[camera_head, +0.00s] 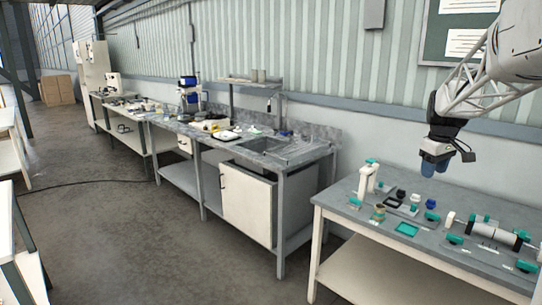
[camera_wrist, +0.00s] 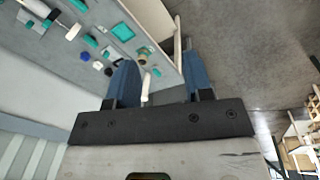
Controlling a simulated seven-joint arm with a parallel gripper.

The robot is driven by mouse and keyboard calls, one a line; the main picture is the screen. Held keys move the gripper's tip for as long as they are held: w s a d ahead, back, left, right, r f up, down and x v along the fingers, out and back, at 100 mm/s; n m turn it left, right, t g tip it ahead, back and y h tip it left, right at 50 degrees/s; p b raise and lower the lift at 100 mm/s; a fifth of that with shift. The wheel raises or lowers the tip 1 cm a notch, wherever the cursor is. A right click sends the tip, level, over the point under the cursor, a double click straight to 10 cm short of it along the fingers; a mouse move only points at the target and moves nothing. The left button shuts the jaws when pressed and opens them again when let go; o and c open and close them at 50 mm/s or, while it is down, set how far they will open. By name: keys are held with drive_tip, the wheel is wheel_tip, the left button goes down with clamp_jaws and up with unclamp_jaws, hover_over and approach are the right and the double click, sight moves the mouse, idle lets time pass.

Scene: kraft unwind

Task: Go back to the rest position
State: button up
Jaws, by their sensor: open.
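My gripper (camera_head: 435,168) is in the air above the back of the grey table (camera_head: 350,203) at the right of the head view. It is apart from everything on the table. In the wrist view my gripper (camera_wrist: 160,80) shows two blue fingers spread wide, with nothing held between them. The table top (camera_wrist: 95,22) shows beyond the fingers at the upper left, with a white upright part (camera_wrist: 147,86) seen in the gap between them.
The table holds a white-and-teal stand (camera_head: 366,180), a teal tray (camera_head: 406,229), small black and blue knobs (camera_head: 431,203) and a roller (camera_head: 492,234). A sink bench (camera_head: 270,150) stands to the left. A corrugated wall (camera_head: 330,60) rises behind. Floor is open at left.

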drive_tip(key=s+a+m, duration=0.1)
drive_tip(key=s+a, duration=0.9)
drive_tip(key=a, duration=0.1)
drive_tip(key=s+a+f+m, duration=0.1)
drive_tip(key=s+a+f, duration=0.2)
drive_tip(key=s+a, duration=0.3)
drive_tip(key=s+a+f+m+t, duration=0.1)
drive_tip(key=s+a+f, duration=0.2)
drive_tip(key=s, duration=1)
drive_tip(key=s+a+f+m, duration=0.1)
drive_tip(key=s+a+f, duration=0.2)
drive_tip(key=s+a, duration=0.6)
drive_tip(key=shift+s+f, duration=0.3)
drive_tip(key=shift+s, duration=0.5)
drive_tip(key=shift+w+r, duration=0.1)
drive_tip(key=shift+w, duration=0.05)
drive_tip(key=shift+c, duration=0.2)
